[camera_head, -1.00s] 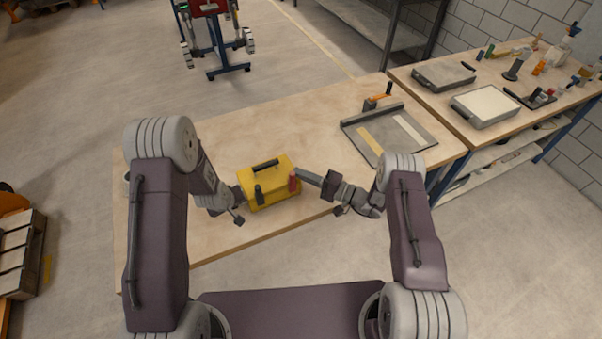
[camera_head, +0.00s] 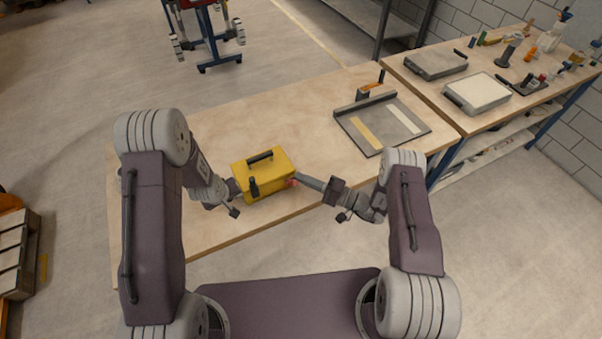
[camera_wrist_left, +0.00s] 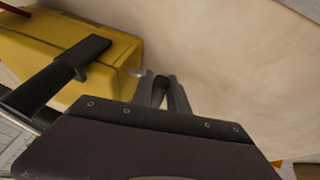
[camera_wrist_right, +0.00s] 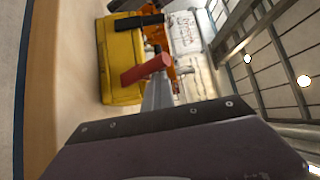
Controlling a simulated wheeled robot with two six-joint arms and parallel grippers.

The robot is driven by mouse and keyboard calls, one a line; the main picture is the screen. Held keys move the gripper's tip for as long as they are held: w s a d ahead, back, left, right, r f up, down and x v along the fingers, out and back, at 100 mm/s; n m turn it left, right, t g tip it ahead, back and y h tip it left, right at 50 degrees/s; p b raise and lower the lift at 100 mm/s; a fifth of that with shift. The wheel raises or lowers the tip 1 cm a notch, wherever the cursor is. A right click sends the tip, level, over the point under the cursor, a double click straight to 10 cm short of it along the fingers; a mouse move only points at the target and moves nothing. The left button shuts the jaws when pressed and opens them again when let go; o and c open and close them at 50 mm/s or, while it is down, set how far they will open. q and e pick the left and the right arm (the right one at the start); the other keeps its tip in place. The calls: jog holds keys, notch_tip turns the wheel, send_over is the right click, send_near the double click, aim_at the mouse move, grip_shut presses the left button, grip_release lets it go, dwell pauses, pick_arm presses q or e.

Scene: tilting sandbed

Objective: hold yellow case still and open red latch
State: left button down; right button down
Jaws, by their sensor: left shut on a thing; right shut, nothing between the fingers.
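The yellow case (camera_head: 277,164) stands on the wooden bench, with a black handle (camera_head: 260,157) on top and a black latch (camera_head: 254,187) on its front. The red latch (camera_head: 293,183) is at its front right; in the right wrist view it (camera_wrist_right: 146,68) sticks out from the case at a slant. My left gripper (camera_head: 230,192) is shut at the case's left end; the part held is unclear in the left wrist view (camera_wrist_left: 162,80). My right gripper (camera_head: 299,176) is shut and empty, its tip right beside the red latch; contact is hard to tell.
A grey tray (camera_head: 360,145) with two pale strips lies at the bench's right, an orange-handled item (camera_head: 372,91) behind it. A second bench (camera_head: 447,87) with trays and tools stands farther right. The bench behind the case is clear.

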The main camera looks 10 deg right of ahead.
jog(key=shift+f, duration=0.2)
pick_arm(q)
jog(key=shift+w, duration=0.1)
pick_arm(e)
jog(key=w+d+r, duration=0.1)
jog(key=w+r, duration=0.2)
jog(key=s+d+f, duration=0.1)
jog(key=d+f, duration=0.1)
jog(key=s+d+f, duration=0.1)
jog(key=d+f, duration=0.1)
jog(key=d, duration=0.1)
jog(key=s+d+f, duration=0.1)
jog(key=d+f, duration=0.1)
jog(key=d, duration=0.1)
